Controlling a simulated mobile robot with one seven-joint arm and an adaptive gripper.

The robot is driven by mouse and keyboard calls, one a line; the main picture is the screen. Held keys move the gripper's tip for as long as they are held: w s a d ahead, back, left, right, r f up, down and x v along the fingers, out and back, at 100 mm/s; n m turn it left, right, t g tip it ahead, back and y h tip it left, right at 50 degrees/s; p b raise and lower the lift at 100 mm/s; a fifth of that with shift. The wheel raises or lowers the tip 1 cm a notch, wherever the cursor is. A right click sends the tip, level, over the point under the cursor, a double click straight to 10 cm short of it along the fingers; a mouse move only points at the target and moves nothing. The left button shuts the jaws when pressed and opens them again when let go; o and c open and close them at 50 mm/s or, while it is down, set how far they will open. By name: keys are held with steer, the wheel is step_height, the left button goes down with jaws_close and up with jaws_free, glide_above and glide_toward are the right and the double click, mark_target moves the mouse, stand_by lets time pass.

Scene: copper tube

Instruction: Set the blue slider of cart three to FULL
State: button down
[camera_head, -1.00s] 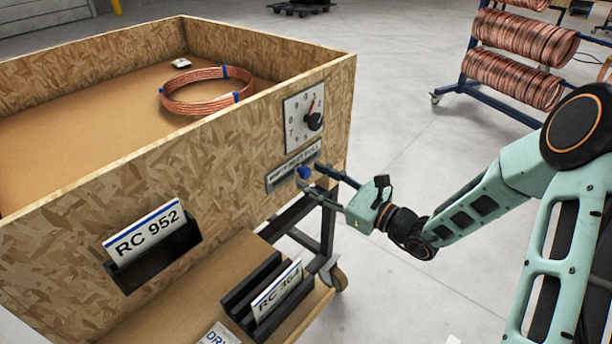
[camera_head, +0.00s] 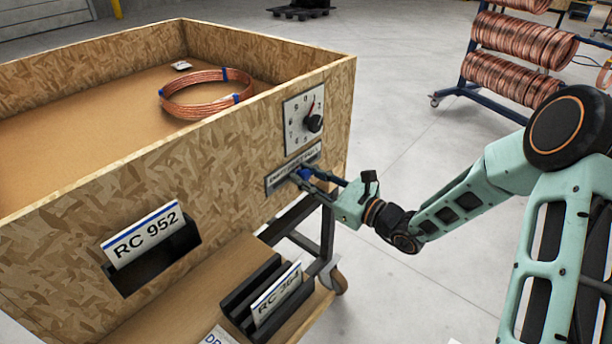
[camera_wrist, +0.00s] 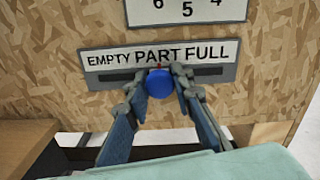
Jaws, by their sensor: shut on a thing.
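The cart (camera_head: 60,225) is a chipboard box on a frame. A grey slider plate (camera_head: 275,180) is on its side, and in the wrist view the plate (camera_wrist: 222,72) reads EMPTY, PART, FULL from left to right. The blue slider knob (camera_wrist: 160,83) sits below PART, near the middle of the dark slot. It also shows in the head view (camera_head: 305,173). My gripper (camera_wrist: 160,80) has one finger on each side of the knob and is shut on it. Part of the slot behind the fingers is hidden.
A dial plate (camera_head: 304,117) with a black knob is above the slider. A copper coil (camera_head: 205,92) lies in the box. An RC 952 card (camera_head: 143,236) is in a holder, and an RC 364 card (camera_head: 276,294) is on the lower shelf. A copper rack (camera_head: 520,60) stands behind.

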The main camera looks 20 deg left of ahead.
mark_target(312, 158)
steer(key=w+d, duration=0.1)
steer(key=w, duration=0.3)
steer(key=w+d, duration=0.1)
steer(key=w, duration=0.1)
steer(key=shift+d+r, duration=0.1)
steer(key=shift+d, duration=0.2)
steer(key=c, duration=1.7)
jaws_free()
steer(key=shift+w, duration=0.1)
steer(key=shift+o, duration=0.2)
steer(key=shift+d, duration=0.1)
steer(key=v, duration=1.2)
